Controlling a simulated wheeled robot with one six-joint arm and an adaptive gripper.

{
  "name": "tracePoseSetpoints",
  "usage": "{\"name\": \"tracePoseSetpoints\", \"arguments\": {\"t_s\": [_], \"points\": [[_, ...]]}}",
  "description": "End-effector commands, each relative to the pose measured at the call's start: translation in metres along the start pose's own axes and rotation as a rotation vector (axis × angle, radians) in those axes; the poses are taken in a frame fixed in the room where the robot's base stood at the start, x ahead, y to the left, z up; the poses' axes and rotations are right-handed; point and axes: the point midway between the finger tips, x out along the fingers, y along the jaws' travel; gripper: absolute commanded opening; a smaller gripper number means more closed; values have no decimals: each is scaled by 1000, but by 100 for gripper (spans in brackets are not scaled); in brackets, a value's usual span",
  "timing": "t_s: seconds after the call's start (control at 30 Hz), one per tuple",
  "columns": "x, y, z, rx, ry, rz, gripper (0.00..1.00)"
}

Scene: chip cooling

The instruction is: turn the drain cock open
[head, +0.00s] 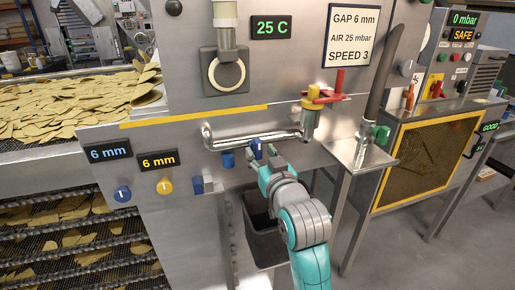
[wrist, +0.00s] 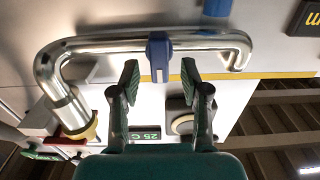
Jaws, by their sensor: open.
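The steel pipe (head: 250,134) runs sideways along the front of the machine and bends at its ends. A blue handle (head: 256,148), which looks like the drain cock, sits on it and points down across the pipe in the head view. In the wrist view the blue handle (wrist: 158,52) stands upright in the picture across the pipe (wrist: 110,47). My gripper (wrist: 160,75) is open, with one green fingertip on each side of the handle's end and a gap on both sides. In the head view my gripper (head: 263,162) is at the handle and partly hidden by my arm.
Another blue fitting (head: 228,159) is just left of the handle. A red-levered yellow valve (head: 322,96) is at the pipe's right end. A steel shelf (head: 360,155) with a green knob juts out at right. A dark bin (head: 266,245) stands below.

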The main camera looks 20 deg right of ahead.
Motion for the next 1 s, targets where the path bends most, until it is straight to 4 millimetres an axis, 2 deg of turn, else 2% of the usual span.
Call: {"name": "tracePoseSetpoints", "arguments": {"t_s": [0.1,0.23,0.6,0.67,0.8,1.0], "points": [[17,0,-1,0,1,0,46],[27,0,0,0,0,0,46],[32,0,0,0,1,0,46],[32,0,0,0,1,0,33],[32,0,0,0,1,0,0],[32,0,0,2,0,0,0]]}}
